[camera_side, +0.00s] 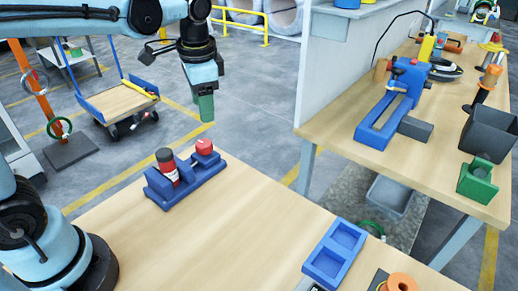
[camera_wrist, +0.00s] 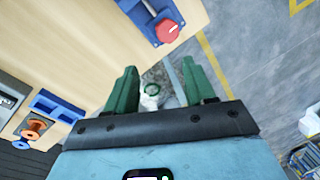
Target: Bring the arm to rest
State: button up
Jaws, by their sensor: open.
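My gripper (camera_side: 204,108) hangs in the air at the upper middle of the side view, above and beyond the back edge of the wooden table (camera_side: 250,225). Its green fingers point down. In the wrist view my gripper (camera_wrist: 160,82) has its two green fingers wide apart, with nothing held between them.
A blue two-pocket tray (camera_side: 322,264) and an orange spool (camera_side: 402,282) lie at front right. A workbench (camera_side: 345,125) stands right. The table's middle is clear.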

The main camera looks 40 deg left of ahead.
jog(key=s+d+f+n+t+h, duration=0.1)
jog(key=s+f+n+t, duration=0.3)
jog(key=s+n+t, duration=0.1)
jog(key=shift+s+d+t+h, duration=0.25)
jog(key=shift+s+t, duration=0.35)
jog(key=shift+s, duration=0.6)
